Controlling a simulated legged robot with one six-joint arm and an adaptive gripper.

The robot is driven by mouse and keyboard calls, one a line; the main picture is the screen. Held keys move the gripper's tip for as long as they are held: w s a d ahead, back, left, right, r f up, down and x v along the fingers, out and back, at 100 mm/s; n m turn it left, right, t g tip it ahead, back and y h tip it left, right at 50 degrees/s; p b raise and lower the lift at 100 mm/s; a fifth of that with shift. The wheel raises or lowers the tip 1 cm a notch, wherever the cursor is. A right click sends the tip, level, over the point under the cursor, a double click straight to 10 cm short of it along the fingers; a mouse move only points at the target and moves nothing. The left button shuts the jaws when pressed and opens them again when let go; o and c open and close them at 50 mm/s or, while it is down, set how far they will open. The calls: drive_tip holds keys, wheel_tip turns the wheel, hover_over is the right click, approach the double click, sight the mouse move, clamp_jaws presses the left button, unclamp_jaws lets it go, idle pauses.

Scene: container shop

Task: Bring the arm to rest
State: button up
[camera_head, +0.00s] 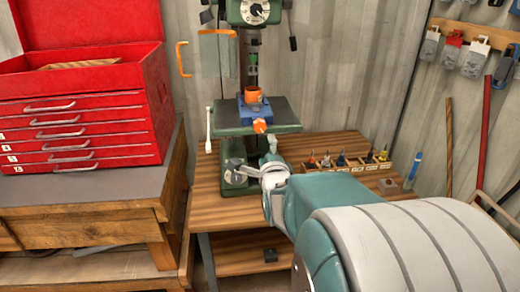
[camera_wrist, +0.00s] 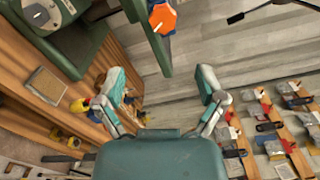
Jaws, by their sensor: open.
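My gripper (camera_wrist: 162,88) shows in the wrist view with its two fingers spread wide apart and nothing between them. In the head view my teal and white arm reaches from the lower right towards the workbench, and my gripper (camera_head: 252,176) is small and partly hidden by the arm. It appears in front of the green drill press (camera_head: 236,150). The drill press table edge (camera_wrist: 148,45) and an orange knob (camera_wrist: 162,18) show ahead of the fingers in the wrist view. I cannot tell the exact gap between them.
A red toolbox (camera_head: 85,88) stands on a wooden bench at left. The wooden workbench (camera_head: 215,205) holds a rack of small tools (camera_head: 340,164) and a blue bottle (camera_head: 414,166). Tools hang on a wall board (camera_head: 470,34) at upper right. A red pole (camera_head: 485,132) leans at right.

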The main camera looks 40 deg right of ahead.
idle(0.3)
drive_tip(key=s+a+f+n+g+y, duration=0.1)
drive_tip(key=s+a+n+g+y, duration=0.15)
drive_tip(key=a+n, duration=0.5)
drive_tip(key=s+a+f+n+g+y, duration=0.1)
drive_tip(key=a+f+n+g+y, duration=0.1)
drive_tip(key=a+n+y, duration=0.4)
drive_tip(key=s+a+f+n+g+y, duration=0.1)
drive_tip(key=s+a+n+g, duration=0.4)
drive_tip(key=s+a+n, duration=0.7)
drive_tip(key=shift+s+f+n, duration=0.45)
drive_tip(key=shift+s+n, duration=0.05)
drive_tip(key=shift+n, duration=0.55)
drive_tip(key=shift+a, duration=0.1)
